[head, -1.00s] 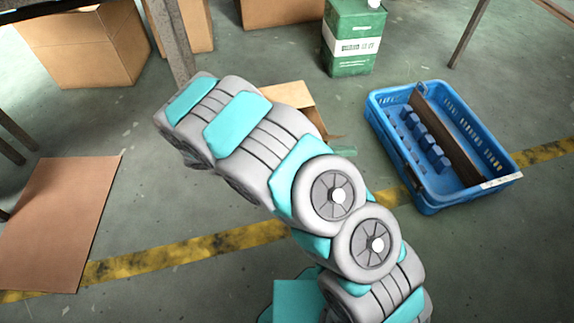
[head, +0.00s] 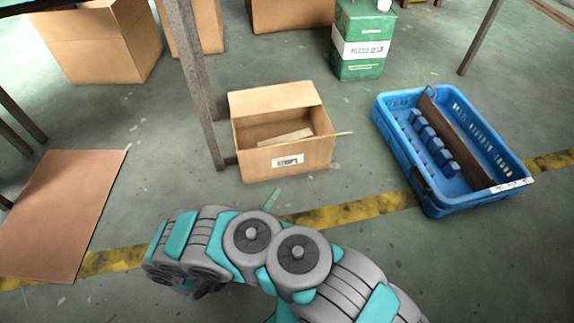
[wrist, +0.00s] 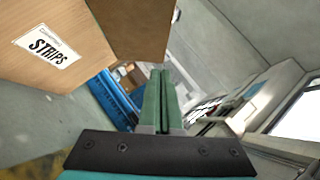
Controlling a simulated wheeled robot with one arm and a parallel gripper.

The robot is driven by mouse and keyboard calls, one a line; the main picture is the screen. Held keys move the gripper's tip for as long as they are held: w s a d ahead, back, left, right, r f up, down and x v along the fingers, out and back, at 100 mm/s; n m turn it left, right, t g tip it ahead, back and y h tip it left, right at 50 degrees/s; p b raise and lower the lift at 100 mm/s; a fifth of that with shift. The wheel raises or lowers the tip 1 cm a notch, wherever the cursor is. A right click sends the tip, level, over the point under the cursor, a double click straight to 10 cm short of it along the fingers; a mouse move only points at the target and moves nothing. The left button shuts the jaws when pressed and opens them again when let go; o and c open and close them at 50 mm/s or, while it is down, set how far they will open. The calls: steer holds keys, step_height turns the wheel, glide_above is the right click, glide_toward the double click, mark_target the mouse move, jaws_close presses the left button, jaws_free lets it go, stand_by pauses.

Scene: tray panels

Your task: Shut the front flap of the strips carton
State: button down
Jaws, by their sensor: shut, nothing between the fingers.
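The strips carton (head: 255,167) is an open brown box on the floor, with a white label on its front face. Its back flap (head: 275,97) stands up, and a side flap (head: 340,133) sticks out to the right. I cannot make out the front flap clearly. The carton (wrist: 88,30) fills the upper left of the wrist view, with a darker panel (wrist: 138,28) at its right edge. My gripper (wrist: 160,72) has green fingers pressed together and empty. In the head view, the green fingertips (head: 277,192) show just in front of the carton, apart from it; my arm hides the rest.
A blue crate (head: 430,205) with blue blocks and a brown divider stands to the right. A grey table leg (head: 196,85) rises close to the carton's left. A green canister (head: 360,68) stands behind. A flat brown sheet (head: 60,215) lies at left.

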steer(key=a+r+x, duration=0.1)
steer(key=a+x, duration=0.1)
steer(key=x, duration=1)
steer(key=shift+w+r+b, duration=0.35)
steer(key=shift+w+r, duration=0.05)
steer(key=shift+w, duration=0.25)
steer(key=shift+d+r, duration=0.1)
steer(key=shift+r, duration=0.05)
